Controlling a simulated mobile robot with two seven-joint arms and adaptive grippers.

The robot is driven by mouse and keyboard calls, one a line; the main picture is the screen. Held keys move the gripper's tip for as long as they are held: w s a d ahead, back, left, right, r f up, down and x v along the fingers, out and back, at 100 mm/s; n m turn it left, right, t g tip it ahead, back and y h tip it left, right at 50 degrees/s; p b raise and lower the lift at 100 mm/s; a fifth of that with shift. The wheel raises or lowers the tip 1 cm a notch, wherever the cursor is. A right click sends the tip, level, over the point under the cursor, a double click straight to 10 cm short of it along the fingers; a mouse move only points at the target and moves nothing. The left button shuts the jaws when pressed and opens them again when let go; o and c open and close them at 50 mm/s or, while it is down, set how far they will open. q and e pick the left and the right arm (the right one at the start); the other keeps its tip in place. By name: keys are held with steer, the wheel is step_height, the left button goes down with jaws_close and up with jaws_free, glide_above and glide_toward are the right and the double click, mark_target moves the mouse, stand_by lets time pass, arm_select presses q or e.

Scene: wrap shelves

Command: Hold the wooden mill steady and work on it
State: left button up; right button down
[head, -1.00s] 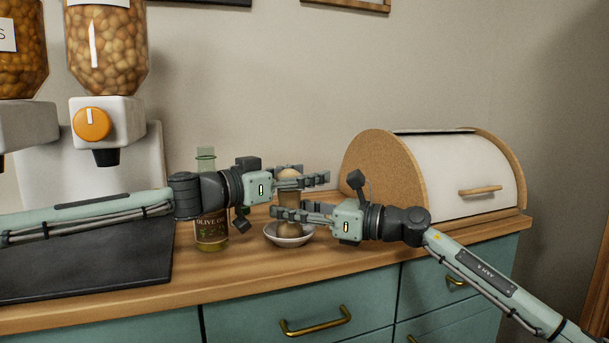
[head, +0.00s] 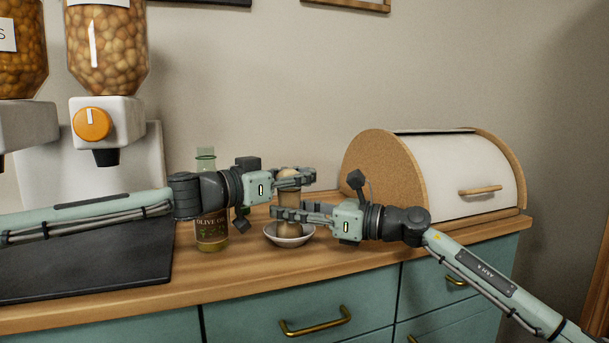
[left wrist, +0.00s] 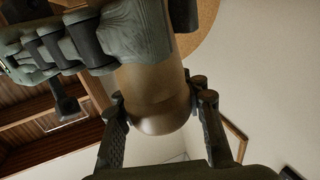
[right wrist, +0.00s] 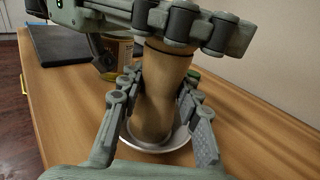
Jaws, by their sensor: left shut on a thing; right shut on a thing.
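The wooden mill (head: 289,198) stands upright in a small white dish (head: 302,238) on the counter. My left gripper (head: 302,177) is shut on the upper part of the mill. In the left wrist view the mill's rounded end (left wrist: 160,110) lies between the left fingers. My right gripper (head: 282,213) is shut on the mill's body just below. In the right wrist view the mill's waist (right wrist: 158,95) lies between the right fingers, with the left gripper across its top. The fingers hide parts of the mill in the head view.
An olive oil bottle (head: 211,232) stands close left of the mill, behind my left wrist. A dark board (head: 90,265) lies further left, under dispensers (head: 108,110). A bread box (head: 455,175) stands at the right. The counter's front edge is near.

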mark_target(280, 173)
arm_select(q)
steer(key=shift+n+t+y, duration=0.3)
steer(key=shift+t, duration=0.1)
steer(key=n+t+y, duration=0.2)
steer(key=n+y, duration=0.1)
steer(key=y, duration=0.1)
steer(key=w+a+n+t+y, duration=0.1)
steer(key=n+t+y, duration=0.1)
steer(key=n+y, duration=0.1)
steer(key=a+n+t+y, duration=0.1)
steer(key=n+t+y, duration=0.1)
steer(key=y, duration=0.3)
steer(key=shift+w+a+f+n+y, duration=0.1)
steer(key=shift+w+a+n+y, duration=0.15)
steer(key=shift+n, duration=0.45)
steer(key=n+y, duration=0.1)
steer(key=y, duration=0.1)
steer(key=a+n+y, duration=0.1)
steer(key=y, duration=0.1)
steer(key=shift+s+a+n+g+y, duration=0.1)
steer(key=shift+a+n+g+y, duration=0.2)
steer(key=shift+n+y, duration=0.75)
steer(key=shift+a+n+g+y, duration=0.3)
steer(key=shift+n+y, duration=0.35)
steer(key=shift+y, duration=0.65)
